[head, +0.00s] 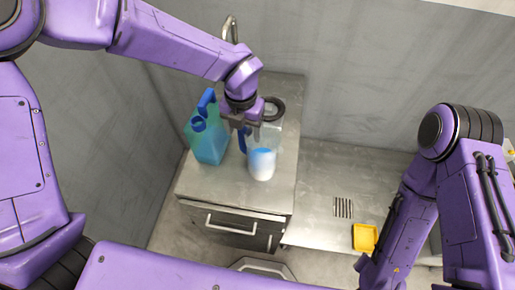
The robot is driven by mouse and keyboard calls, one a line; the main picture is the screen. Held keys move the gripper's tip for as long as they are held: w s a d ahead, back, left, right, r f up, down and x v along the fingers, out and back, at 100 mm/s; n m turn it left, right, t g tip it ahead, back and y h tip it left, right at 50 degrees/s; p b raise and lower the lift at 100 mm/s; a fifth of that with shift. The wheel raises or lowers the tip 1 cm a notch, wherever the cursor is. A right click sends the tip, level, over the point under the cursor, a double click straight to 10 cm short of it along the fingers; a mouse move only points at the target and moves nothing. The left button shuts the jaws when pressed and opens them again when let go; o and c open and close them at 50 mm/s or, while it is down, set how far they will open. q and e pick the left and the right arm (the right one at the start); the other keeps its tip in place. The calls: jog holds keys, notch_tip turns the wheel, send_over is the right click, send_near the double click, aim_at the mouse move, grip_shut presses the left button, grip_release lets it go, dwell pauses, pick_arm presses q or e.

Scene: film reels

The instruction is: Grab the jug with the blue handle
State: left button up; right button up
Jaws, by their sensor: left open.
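A clear jug (262,165) stands on the steel counter, with a dark ring at its top and blue and white in its lower part. A blue handle (242,141) shows at its left side. My left gripper (239,124) is open at the top of this handle, pointing down, and partly covers the jug's upper part. I cannot tell whether the fingers touch the handle. A teal canister (209,143) with a blue cap and blue grip stands just left of the jug. My right gripper is out of view; only its arm shows at the right.
The steel counter (215,185) has a drawer with a bar handle (231,225) below its front edge. A tap (231,28) rises behind. A lower steel surface (325,170) with a vent lies to the right, with a yellow tray (364,237). Grey walls close the back and left.

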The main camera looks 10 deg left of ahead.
pick_arm(q)
jog(key=shift+w+f, duration=0.1)
jog(key=shift+f, duration=0.3)
grip_shut()
dwell(1.1)
